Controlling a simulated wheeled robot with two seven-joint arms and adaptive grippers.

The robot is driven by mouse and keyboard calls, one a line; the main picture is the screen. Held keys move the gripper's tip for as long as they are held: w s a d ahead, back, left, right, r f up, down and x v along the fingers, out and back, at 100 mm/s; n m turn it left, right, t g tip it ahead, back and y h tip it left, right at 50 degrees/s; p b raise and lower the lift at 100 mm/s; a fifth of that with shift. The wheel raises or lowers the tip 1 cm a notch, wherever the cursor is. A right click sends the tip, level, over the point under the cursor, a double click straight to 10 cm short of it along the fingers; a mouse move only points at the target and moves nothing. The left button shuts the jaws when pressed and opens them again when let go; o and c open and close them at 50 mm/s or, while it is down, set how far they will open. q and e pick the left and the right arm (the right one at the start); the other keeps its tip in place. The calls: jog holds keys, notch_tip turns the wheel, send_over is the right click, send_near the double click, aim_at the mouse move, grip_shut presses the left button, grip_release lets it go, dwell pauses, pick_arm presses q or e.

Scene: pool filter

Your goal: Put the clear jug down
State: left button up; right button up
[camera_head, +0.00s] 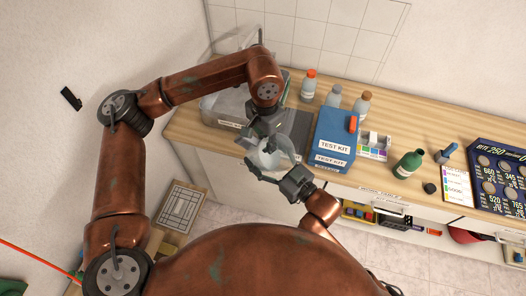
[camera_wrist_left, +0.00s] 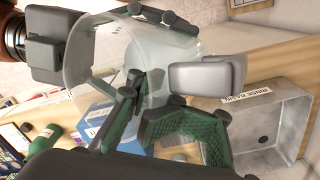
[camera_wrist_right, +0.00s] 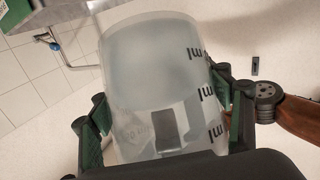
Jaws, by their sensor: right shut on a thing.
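The clear jug (camera_head: 268,160) is held in the air at the counter's front edge, by the grey rinse basin (camera_head: 298,122). My right gripper (camera_wrist_right: 163,125) is shut on the jug, with a finger on each side of its wall. Dark "ml" marks show on the jug (camera_wrist_right: 150,75) in the right wrist view. My left gripper (camera_wrist_left: 160,115) is close beside the jug (camera_wrist_left: 88,50), its green-padded fingers apart. Whether it touches the jug cannot be told. The basin (camera_wrist_left: 280,98), labelled "RINSE BASIN", shows at the right in the left wrist view.
The blue test kit (camera_head: 335,135) stands right of the basin. Behind it are orange-capped (camera_head: 308,87), grey-capped (camera_head: 333,97) and brown-capped (camera_head: 361,103) bottles. A green bottle (camera_head: 407,165) stands farther right. Bare counter (camera_head: 385,120) shows behind the kit and green bottle.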

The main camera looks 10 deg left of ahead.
pick_arm(q)
jog(key=o, duration=0.8)
